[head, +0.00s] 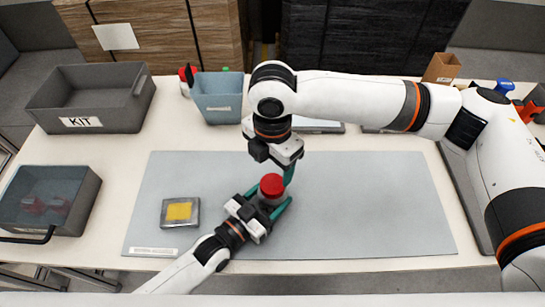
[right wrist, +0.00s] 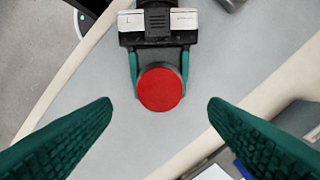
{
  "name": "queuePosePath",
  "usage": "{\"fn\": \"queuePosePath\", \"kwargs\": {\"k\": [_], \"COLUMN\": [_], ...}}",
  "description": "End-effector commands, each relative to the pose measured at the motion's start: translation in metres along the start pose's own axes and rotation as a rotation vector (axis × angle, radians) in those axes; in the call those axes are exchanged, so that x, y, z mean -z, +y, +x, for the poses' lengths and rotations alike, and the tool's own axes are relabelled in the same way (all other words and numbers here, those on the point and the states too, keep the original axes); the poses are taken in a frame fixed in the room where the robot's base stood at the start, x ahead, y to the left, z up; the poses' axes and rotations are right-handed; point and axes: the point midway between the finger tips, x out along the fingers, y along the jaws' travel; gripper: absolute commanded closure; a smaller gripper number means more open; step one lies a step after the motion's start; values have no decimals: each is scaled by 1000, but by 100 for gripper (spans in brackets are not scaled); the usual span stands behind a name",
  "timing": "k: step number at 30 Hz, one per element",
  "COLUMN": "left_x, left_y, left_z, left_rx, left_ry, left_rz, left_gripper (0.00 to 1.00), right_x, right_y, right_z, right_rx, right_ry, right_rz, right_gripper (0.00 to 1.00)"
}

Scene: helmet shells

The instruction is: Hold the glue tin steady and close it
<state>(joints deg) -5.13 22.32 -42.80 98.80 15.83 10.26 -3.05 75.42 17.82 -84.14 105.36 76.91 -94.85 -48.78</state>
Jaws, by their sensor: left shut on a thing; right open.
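The glue tin (head: 266,202) stands on the grey mat, mostly hidden under its round red lid (head: 271,185). In the right wrist view the red lid (right wrist: 160,90) covers nearly all of the tin's top, with a thin dark rim showing; I cannot tell how tightly it sits. My left gripper (head: 276,198) is shut on the tin, with its green fingers on either side. My right gripper (head: 288,174) is open above and just behind the lid. In its wrist view the two fingers (right wrist: 162,106) are wide apart, with the lid between and beyond them.
A small case with a yellow patch (head: 180,212) lies on the mat (head: 370,205) at the left. A grey KIT bin (head: 90,98), a blue bin (head: 218,98) and a dark clear-topped bin (head: 48,200) stand around it. The mat's right half is clear.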

Motion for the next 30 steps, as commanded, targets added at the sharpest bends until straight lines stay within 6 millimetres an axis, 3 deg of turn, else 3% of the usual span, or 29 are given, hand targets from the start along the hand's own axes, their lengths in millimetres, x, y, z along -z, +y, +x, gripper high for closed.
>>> {"fn": "queuePosePath", "kwargs": {"k": [12, 25, 30], "left_x": [0, 0, 0], "left_y": [0, 0, 0], "left_z": [0, 0, 0], "left_rx": [0, 0, 0], "left_ry": [1, 1, 1], "left_rz": [0, 0, 0], "left_gripper": [100, 100, 100], "right_x": [0, 0, 0], "right_y": [0, 0, 0], "right_z": [60, 69, 68], "right_rx": [-3, 0, 0], "right_ry": [0, 0, 0], "right_rz": [2, 1, 1], "right_gripper": [31, 31, 59]}}
